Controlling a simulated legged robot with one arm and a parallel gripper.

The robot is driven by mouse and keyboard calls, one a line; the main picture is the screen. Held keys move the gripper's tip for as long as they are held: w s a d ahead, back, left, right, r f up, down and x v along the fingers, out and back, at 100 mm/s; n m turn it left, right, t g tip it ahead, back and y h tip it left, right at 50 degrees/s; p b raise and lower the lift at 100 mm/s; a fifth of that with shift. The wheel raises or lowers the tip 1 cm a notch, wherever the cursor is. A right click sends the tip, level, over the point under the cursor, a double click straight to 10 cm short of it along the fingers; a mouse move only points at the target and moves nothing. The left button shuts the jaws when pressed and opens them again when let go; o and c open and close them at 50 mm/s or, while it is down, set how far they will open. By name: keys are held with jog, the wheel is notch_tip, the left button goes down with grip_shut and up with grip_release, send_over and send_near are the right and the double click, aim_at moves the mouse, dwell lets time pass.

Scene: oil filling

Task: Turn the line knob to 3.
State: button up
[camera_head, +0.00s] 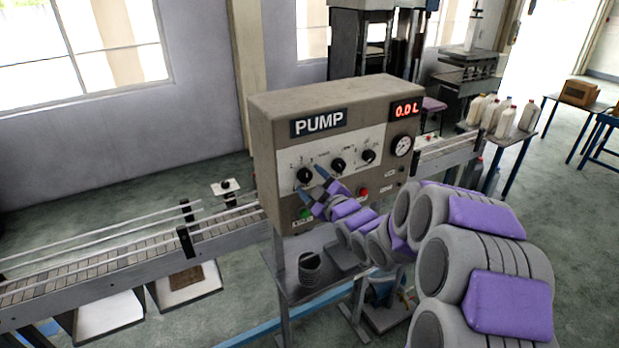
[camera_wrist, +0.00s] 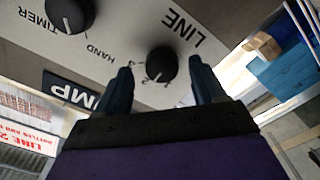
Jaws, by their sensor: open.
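The line knob (camera_head: 304,175) is the leftmost black dial on the grey pump panel (camera_head: 285,130). In the wrist view, the black line knob (camera_wrist: 161,62) sits beside the word LINE, with small marks around it that are too small to read surely. A pale pointer mark shows at its lower edge in that view. My gripper (camera_head: 311,179) is open in front of the panel at this knob. In the wrist view, the fingers of my gripper (camera_wrist: 160,74) stand on either side of the knob, with a visible gap on each side. Contact cannot be seen.
A timer knob (camera_wrist: 68,13) is beside it; the middle dial (camera_head: 338,165) and right dial (camera_head: 368,156) are close by. A green button (camera_head: 305,213) and red button (camera_head: 363,191) are below. The display (camera_head: 406,109) reads 0.0 L. A conveyor (camera_head: 130,250) runs left.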

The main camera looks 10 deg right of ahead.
jog(key=shift+w+a, duration=0.7)
jog(key=shift+w, duration=0.2)
jog(key=shift+d, duration=0.3)
jog(key=c, duration=1.1)
jog(key=shift+o, duration=0.2)
